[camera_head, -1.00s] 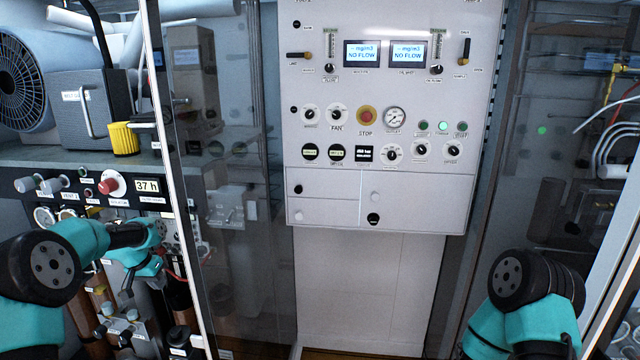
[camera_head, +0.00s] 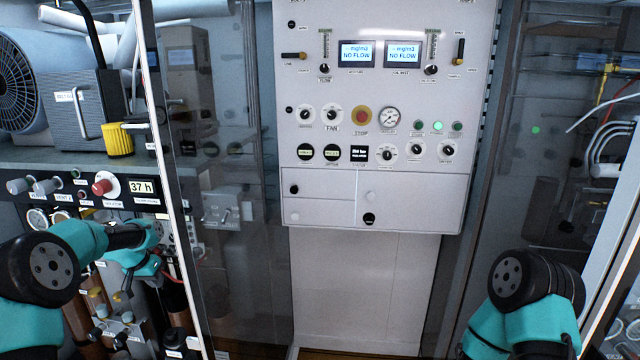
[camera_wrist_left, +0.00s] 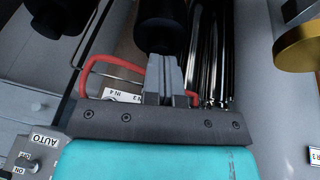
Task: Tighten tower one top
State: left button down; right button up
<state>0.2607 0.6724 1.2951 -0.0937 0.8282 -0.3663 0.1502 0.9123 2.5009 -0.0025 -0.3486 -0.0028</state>
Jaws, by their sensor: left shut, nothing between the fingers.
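My left gripper (camera_head: 124,294) is at the lower left in the head view, in front of the copper-brown columns (camera_head: 176,298) below the control strip. In the left wrist view its two grey fingers (camera_wrist_left: 164,75) are pressed together with nothing between them. A black cylindrical part (camera_wrist_left: 158,22) lies straight beyond the fingertips. It may be a tower top, but I cannot tell which tower, nor whether the fingertips touch it. Much of the columns is hidden by my left arm. Of my right arm only teal and black links show at the lower right; its gripper is out of view.
A red hose (camera_wrist_left: 98,62) and dark shiny tubes (camera_wrist_left: 205,50) run close beside the fingers. A glass door edge (camera_head: 172,150) stands right of my left arm. The white control panel (camera_head: 400,190) fills the middle, with clear space before it.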

pick_arm(q)
jog(key=shift+d+f, duration=0.2)
jog(key=shift+f, duration=0.95)
jog(key=shift+d+f, duration=0.15)
jog(key=shift+f, duration=0.95)
jog(key=shift+f, duration=0.15)
jog(key=shift+a+f, duration=0.1)
jog(key=shift+a, duration=0.3)
jog(key=shift+s+a+f, duration=0.1)
jog(key=shift+s, duration=0.25)
jog(key=shift+w+r, duration=0.1)
jog(key=shift+r, duration=0.15)
jog(key=shift+r, duration=0.45)
notch_tip(320, 180, up, 5)
send_over(164, 300)
jog(key=s+a, duration=0.1)
jog(key=s, duration=0.1)
jog(key=shift+w+a+r, duration=0.15)
jog(key=shift+w+a, duration=0.05)
jog(key=shift+w, duration=0.05)
